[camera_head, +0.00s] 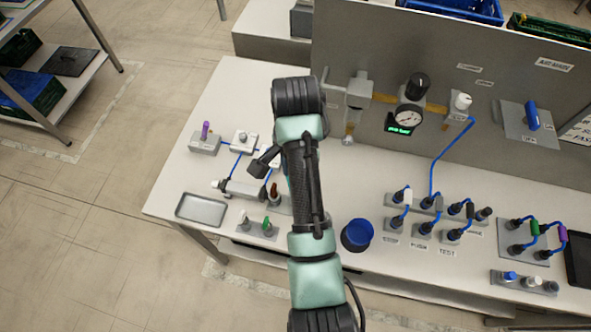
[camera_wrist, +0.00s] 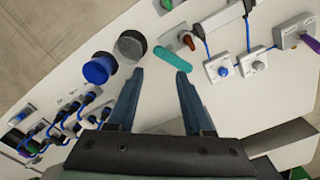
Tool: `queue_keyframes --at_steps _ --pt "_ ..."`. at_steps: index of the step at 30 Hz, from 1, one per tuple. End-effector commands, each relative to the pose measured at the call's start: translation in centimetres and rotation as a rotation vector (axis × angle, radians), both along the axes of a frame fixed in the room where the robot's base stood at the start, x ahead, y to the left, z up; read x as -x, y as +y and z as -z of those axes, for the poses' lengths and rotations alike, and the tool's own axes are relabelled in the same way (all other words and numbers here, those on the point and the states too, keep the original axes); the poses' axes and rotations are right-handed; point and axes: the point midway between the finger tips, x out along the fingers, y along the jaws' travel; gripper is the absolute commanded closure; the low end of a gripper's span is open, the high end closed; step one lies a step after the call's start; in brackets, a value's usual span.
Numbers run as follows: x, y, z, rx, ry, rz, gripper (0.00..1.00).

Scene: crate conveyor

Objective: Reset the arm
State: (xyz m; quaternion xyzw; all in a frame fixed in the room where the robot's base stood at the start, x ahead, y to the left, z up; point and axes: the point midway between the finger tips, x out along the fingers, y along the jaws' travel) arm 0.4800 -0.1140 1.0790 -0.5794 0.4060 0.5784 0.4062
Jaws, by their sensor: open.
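My arm reaches out over the white workbench (camera_head: 225,110) in the head view. My gripper (camera_head: 263,162) shows as dark fingers to the left of the arm, above the bench. In the wrist view my gripper (camera_wrist: 160,76) has its two blue-grey fingers apart, with nothing held between them. A teal elongated piece (camera_wrist: 172,60) lies just beyond the fingertips in that view. I cannot tell the height of the gap between fingers and bench parts. The arm hides part of the bench middle.
A blue round cap (camera_head: 358,235) stands right of the arm. A grey tray (camera_head: 201,208) and fittings with blue tubes lie left. A grey panel with a gauge (camera_head: 407,118) rises behind. Several tube connectors (camera_head: 424,229) fill the right.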

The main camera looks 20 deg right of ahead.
Motion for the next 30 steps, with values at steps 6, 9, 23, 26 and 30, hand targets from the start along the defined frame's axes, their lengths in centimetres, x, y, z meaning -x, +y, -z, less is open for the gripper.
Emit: queue_keyframes --at_steps 6,9,23,26,30 --pt "0.0 0.0 -1.4 0.0 0.0 0.0 0.49" --pt "0.0 0.0 -1.4 0.0 0.001 0.0 0.49" --pt "0.0 0.0 -1.4 0.0 0.0 0.0 0.49" --pt "-1.7 0.1 -2.4 0.023 -0.086 -0.046 0.49" --pt "-7.3 0.8 -7.6 0.122 -0.39 -0.208 0.49"
